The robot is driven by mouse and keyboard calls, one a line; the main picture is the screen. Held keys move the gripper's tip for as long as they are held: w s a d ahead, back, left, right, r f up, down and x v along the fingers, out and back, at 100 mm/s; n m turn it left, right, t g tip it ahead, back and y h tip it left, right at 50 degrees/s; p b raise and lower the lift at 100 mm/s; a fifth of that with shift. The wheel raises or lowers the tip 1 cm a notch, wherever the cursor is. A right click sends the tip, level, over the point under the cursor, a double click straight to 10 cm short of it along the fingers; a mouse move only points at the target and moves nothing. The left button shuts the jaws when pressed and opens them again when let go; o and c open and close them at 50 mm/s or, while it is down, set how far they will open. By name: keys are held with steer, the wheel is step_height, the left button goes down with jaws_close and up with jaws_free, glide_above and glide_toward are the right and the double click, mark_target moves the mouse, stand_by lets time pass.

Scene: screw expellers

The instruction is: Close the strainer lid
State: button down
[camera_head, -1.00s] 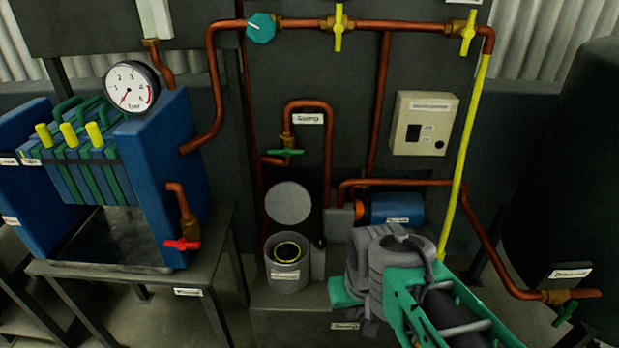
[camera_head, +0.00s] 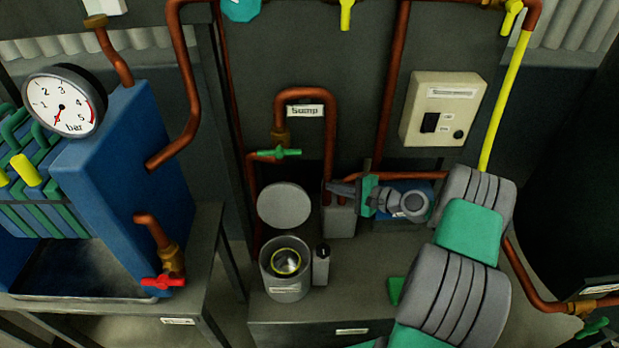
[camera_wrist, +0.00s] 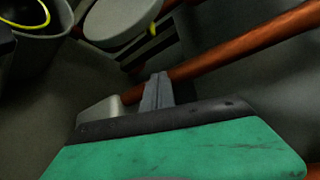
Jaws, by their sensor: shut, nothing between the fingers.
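The strainer (camera_head: 285,276) is a grey cylinder on the low bench, with a yellow ring showing inside its open mouth. Its round grey lid (camera_head: 284,205) stands raised, tilted up behind the mouth. In the wrist view the lid (camera_wrist: 118,18) is at the top and part of the strainer's rim (camera_wrist: 48,33) is at the top left. My gripper (camera_head: 332,187) is shut and empty, a little to the right of the lid and pointing left toward it. The closed fingers show in the wrist view (camera_wrist: 157,90). A gap seems to remain between fingertips and lid.
A copper pipe labelled Sump (camera_head: 329,145) with a green valve (camera_head: 279,153) rises behind the lid. A grey block (camera_head: 340,222) sits below my fingers. A small grey canister (camera_head: 321,266) stands right of the strainer. The blue filter press (camera_head: 125,180) is at the left.

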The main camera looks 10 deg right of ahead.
steer(key=w+a, duration=0.3)
steer(key=a, duration=0.5)
steer(key=shift+w+a+f, duration=0.2)
steer(key=shift+f, duration=0.2)
